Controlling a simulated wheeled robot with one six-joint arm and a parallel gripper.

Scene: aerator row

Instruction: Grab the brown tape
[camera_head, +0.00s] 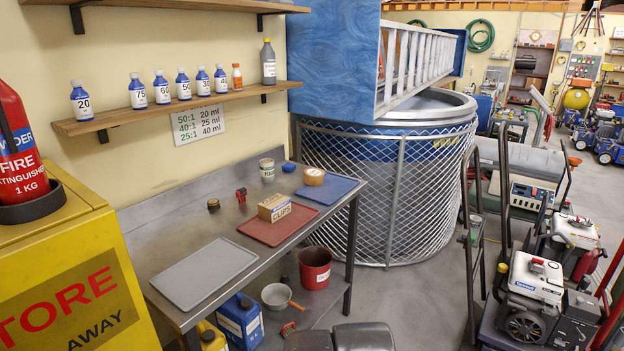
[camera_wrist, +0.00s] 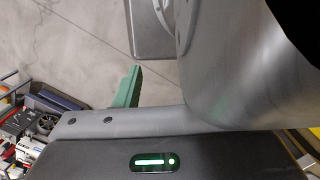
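The tray is at the far right end of the grey metal workbench in the head view. No tape shows in the wrist view, which looks down on the floor and parts of my own body.
A red tray (camera_head: 254,232) with a yellow box of clips (camera_head: 274,208) lies left of the blue tray. A grey tray (camera_head: 203,274) is nearer. A white can (camera_head: 267,169) stands behind. The mesh-sided tank (camera_head: 385,190) stands just past the bench.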

